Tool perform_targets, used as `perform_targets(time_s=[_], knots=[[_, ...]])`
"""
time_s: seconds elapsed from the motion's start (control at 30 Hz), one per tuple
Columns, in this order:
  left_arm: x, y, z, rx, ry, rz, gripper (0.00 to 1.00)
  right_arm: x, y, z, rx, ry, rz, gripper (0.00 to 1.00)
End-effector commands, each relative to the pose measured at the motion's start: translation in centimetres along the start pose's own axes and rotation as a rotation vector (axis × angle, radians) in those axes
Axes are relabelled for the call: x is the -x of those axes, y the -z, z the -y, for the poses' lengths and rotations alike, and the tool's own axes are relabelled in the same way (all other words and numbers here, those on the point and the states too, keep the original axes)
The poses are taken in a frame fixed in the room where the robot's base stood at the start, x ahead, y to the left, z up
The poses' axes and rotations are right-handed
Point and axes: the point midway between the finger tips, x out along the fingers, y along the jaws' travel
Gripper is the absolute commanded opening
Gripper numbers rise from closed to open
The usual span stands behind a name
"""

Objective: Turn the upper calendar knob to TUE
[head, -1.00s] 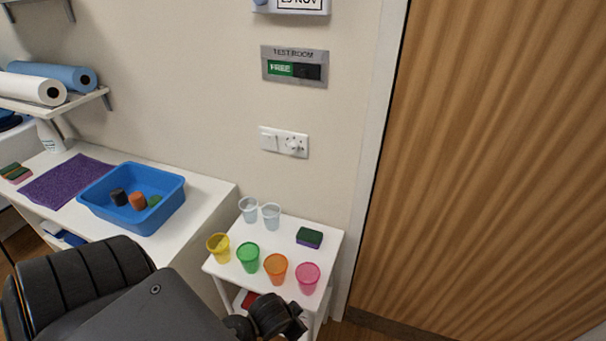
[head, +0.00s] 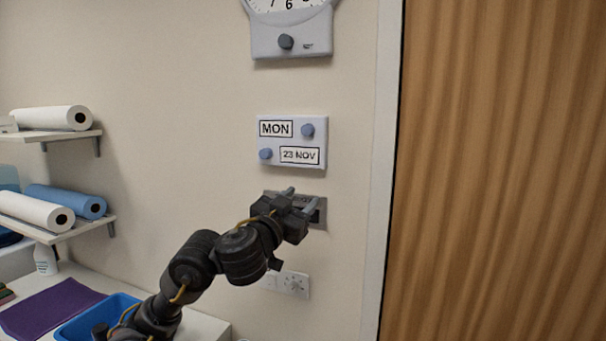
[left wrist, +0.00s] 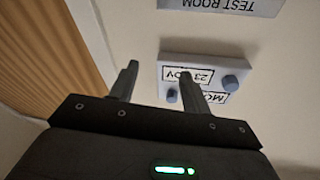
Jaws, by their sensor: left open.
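The white calendar (head: 291,163) hangs on the wall and reads MON above and 23 NOV below. Its upper knob (head: 308,130), blue-grey, is right of MON; the lower knob (head: 265,153) is left of the date. My left gripper (head: 302,198) is open and empty, just below the calendar, its fingers pointing up and to the right. In the left wrist view the calendar (left wrist: 204,66) appears upside down; the upper knob (left wrist: 172,95) shows between my two fingers (left wrist: 160,70), partly beside the right one. My right gripper is not in view.
The test room sign (head: 318,214) is partly hidden behind my left gripper. A clock panel (head: 292,42) with a knob hangs above the calendar. A switch plate (head: 294,284) is below. The wooden door (head: 500,170) stands to the right; shelves with rolls (head: 52,118) are left.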

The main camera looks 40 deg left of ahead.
Motion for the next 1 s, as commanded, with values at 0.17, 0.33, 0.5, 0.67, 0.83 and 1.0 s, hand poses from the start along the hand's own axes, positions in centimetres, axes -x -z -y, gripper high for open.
perform_targets(time_s=[0.17, 0.33, 0.5, 0.67, 0.83, 1.0], knots=[[0.9, 7.3, 3.9, 0.011, 0.049, -0.145, 0.48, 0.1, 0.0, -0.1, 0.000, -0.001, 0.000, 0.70], [1.4, 9.1, 4.9, 0.020, 0.060, -0.179, 0.48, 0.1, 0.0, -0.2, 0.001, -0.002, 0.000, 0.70], [0.9, 9.0, 4.9, 0.025, 0.061, -0.179, 0.48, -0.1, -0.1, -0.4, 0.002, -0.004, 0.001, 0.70], [-1.0, 9.2, 5.0, 0.031, 0.060, -0.180, 0.48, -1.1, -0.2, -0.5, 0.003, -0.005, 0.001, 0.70], [-4.1, 9.7, 5.1, 0.031, 0.058, -0.178, 0.48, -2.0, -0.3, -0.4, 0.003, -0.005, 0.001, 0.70], [-7.0, 10.4, 5.3, 0.026, 0.060, -0.176, 0.48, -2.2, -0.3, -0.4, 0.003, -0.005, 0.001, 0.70]])
